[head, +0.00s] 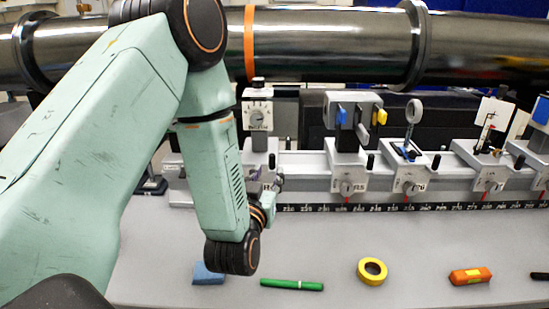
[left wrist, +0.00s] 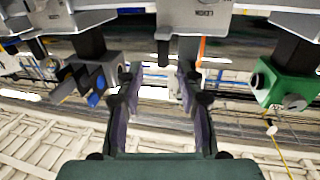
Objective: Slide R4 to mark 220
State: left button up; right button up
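The carrier that I take for R4 (head: 258,115) stands on the rail, left of the carrier labelled R5 (head: 348,187). It has a grey box with a dial on a dark post; its base, label and pointer are largely hidden behind my left gripper (head: 270,192). In the left wrist view my left gripper (left wrist: 158,82) has its two fingers apart, with a dark post (left wrist: 163,48) at the gap between the tips; I cannot tell if they touch it. The scale (head: 400,207) runs along the rail's front, its numbers too small to read surely. My right gripper is out of view.
Further right are the R6 carrier (head: 408,180) and others. On the bench in front lie a blue block (head: 208,274), a green marker (head: 291,285), a yellow tape roll (head: 372,271) and an orange object (head: 470,275). A dark pipe (head: 330,45) crosses behind.

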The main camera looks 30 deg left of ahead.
aim_at(271, 162)
pick_arm(q)
jog(key=shift+w+a+r, duration=0.1)
jog(key=shift+w+a, duration=0.15)
jog(key=shift+w, duration=0.05)
jog(key=x, duration=0.6)
jog(key=shift+w, duration=0.1)
jog(key=shift+s+a, duration=0.2)
jog(key=shift+w+d, duration=0.15)
jog(key=shift+w, duration=0.15)
jog(key=c, duration=0.3)
jog(key=shift+s, duration=0.15)
grip_shut()
